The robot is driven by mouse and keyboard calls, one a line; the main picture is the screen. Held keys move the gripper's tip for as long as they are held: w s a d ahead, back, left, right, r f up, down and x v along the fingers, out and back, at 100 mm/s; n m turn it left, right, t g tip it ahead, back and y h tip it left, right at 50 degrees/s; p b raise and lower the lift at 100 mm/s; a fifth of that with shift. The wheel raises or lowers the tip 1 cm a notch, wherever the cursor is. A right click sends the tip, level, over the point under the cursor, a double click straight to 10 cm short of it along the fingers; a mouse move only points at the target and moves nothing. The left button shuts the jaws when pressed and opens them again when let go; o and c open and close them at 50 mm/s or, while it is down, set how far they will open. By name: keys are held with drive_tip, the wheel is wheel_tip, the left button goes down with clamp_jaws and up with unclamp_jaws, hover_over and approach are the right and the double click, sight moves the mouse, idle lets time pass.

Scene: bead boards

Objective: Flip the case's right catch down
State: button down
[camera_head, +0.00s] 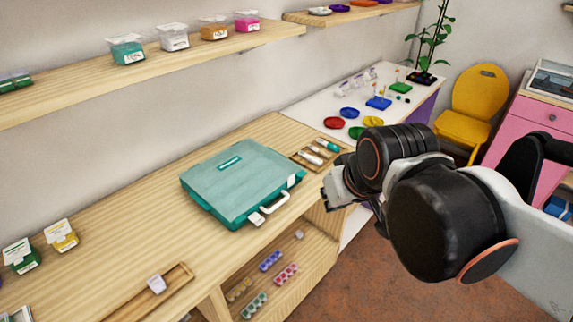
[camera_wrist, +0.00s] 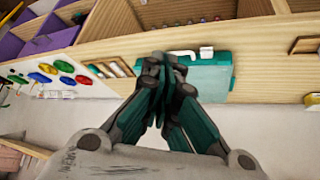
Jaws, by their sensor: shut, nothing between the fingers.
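The teal case (camera_head: 232,178) lies closed and flat on the wooden bench, its white handle (camera_head: 275,204) at the front edge. A white catch (camera_head: 257,218) stands out left of the handle. A small pale piece right of the handle looks like the right catch (camera_head: 299,178); its position is too small to tell. My gripper (camera_head: 332,190) is shut and empty, just right of the case's front right corner. In the wrist view, the shut fingers (camera_wrist: 160,62) cover part of the case (camera_wrist: 213,80); the handle (camera_wrist: 183,53) and left catch (camera_wrist: 206,52) show, the right catch seems hidden.
A wooden tray with small tubes (camera_head: 315,154) lies right of the case, close to my gripper. A shallow tray with a white piece (camera_head: 156,285) lies at front left. Open shelves (camera_head: 270,280) hold bead sets below.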

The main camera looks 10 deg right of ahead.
drive_tip(key=w+r+n+p, duration=0.1)
drive_tip(key=w+r+p, duration=0.15)
drive_tip(key=w, duration=0.45)
drive_tip(key=n+g+y+p, duration=0.2)
drive_tip(key=n+g+p, duration=0.1)
drive_tip(key=n+p, duration=0.3)
hover_over(275, 169)
drive_tip(key=s+d, duration=0.2)
drive_tip(key=s, duration=0.1)
wheel_tip(275, 169, down, 6)
drive_tip(key=f+m, duration=0.1)
drive_tip(key=shift+s+d+r, duration=0.15)
drive_tip(key=shift+s+r, duration=0.05)
drive_tip(key=shift+r, duration=0.05)
drive_tip(key=shift+f, duration=0.15)
drive_tip(key=b+x, duration=0.2)
drive_tip(key=x, duration=0.7)
drive_tip(key=shift+s+f, duration=0.1)
drive_tip(key=shift+f, duration=0.05)
drive_tip(key=shift+s+f, duration=0.1)
drive_tip(key=shift+f, duration=0.25)
drive_tip(key=shift+s+d+r+b, duration=0.1)
drive_tip(key=shift+s+d+b, duration=0.1)
drive_tip(key=shift+s+d, duration=0.4)
drive_tip(key=shift+s+d+b, duration=0.2)
drive_tip(key=shift+s+d, duration=0.2)
drive_tip(key=shift+s, duration=0.45)
drive_tip(key=shift+s, duration=0.1)
